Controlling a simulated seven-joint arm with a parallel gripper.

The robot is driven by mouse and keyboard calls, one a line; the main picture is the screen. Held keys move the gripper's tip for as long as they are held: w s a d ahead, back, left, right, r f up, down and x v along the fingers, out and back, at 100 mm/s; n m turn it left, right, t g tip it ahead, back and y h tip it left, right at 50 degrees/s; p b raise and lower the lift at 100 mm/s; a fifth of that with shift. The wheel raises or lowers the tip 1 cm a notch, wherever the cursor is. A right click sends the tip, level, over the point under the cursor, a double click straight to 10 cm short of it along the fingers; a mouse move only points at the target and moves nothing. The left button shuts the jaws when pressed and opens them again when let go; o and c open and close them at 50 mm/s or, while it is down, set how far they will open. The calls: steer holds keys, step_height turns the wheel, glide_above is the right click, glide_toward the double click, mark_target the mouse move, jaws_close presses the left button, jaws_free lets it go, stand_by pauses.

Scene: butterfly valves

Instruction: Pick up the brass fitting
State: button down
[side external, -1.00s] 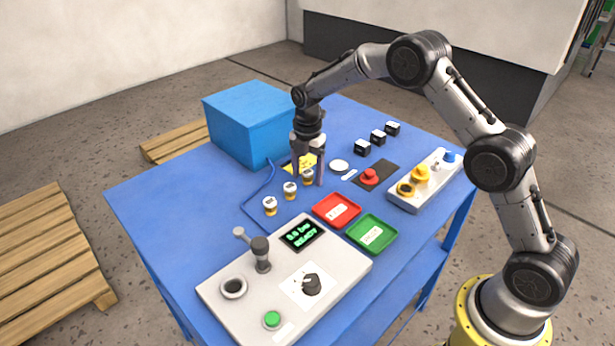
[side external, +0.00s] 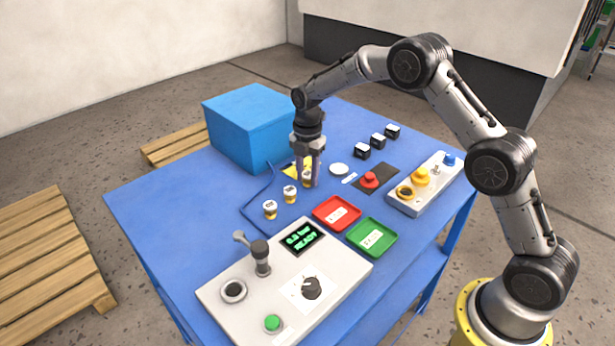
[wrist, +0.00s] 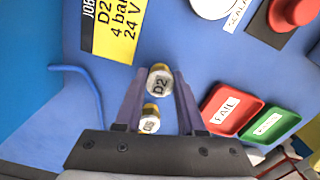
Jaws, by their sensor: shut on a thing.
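A small brass fitting with a white top marked D2 (wrist: 159,82) stands between the fingers of my gripper (wrist: 158,98) in the wrist view. In the side view the fitting (side external: 307,178) is at the far end of a row of similar fittings. My gripper (side external: 307,181) points down over it and is shut on it. The fitting appears upright and at table height; I cannot see a gap under it. A second fitting (side external: 290,193) and a third (side external: 270,208) stand nearer the camera; one (wrist: 149,122) shows close behind in the wrist view.
A yellow job card (wrist: 112,30) lies just past the fitting. A blue box (side external: 248,125) stands at the back left. A red tray (side external: 337,213), a green tray (side external: 371,237) and a grey control panel (side external: 225,285) are nearer.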

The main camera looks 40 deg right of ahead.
steer(key=shift+r, duration=0.5)
steer(key=s+r, duration=1.1)
steer(key=s, duration=0.3)
steer(key=shift+a+r, duration=0.3)
steer(key=shift+a, duration=0.05)
steer(key=c, duration=1.1)
jaws_free()
jaws_close()
